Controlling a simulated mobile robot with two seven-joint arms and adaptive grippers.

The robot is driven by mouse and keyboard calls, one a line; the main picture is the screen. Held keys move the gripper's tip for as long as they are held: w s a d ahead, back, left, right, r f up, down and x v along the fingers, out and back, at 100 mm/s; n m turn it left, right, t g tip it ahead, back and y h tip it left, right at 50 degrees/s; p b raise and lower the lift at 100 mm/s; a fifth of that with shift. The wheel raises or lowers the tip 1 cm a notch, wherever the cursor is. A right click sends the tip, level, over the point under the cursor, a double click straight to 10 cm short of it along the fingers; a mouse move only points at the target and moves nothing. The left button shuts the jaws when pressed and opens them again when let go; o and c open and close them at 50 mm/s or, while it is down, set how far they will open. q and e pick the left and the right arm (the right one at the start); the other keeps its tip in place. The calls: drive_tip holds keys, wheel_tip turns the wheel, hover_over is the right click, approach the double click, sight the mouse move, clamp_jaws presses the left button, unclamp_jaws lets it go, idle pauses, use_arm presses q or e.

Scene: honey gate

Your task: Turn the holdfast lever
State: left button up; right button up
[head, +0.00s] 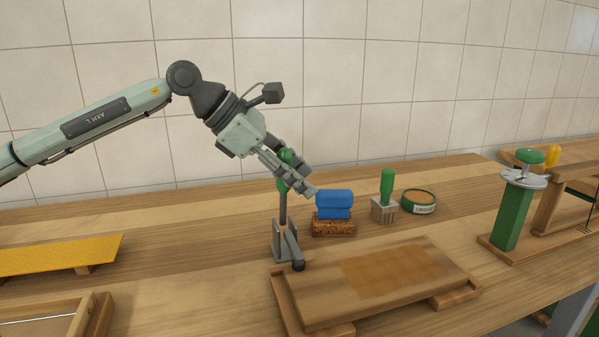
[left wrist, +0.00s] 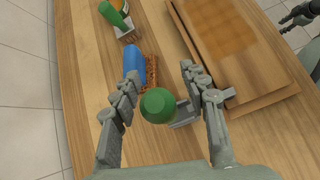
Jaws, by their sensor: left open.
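The holdfast lever (head: 283,208) stands upright on its grey metal base (head: 286,245), at the left end of the wooden board. Its green knob (head: 285,157) is partly covered by my left fingers in the head view. My left gripper (head: 298,178) is at knob height, reaching down from the upper left. In the left wrist view the green knob (left wrist: 158,105) lies between the two spread fingers of my left gripper (left wrist: 160,82), with gaps on both sides. My right gripper (left wrist: 298,16) shows only in the corner of the left wrist view, its jaws unclear.
A blue-topped brush (head: 334,205) stands close right of the lever. Behind are a green-handled comb tool (head: 386,195) and a round tin (head: 419,202). The wooden board (head: 350,290) lies in front. A green post (head: 512,215) stands right, a yellow sheet (head: 60,254) left.

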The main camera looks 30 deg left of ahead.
use_arm(q)
clamp_jaws()
idle(0.6)
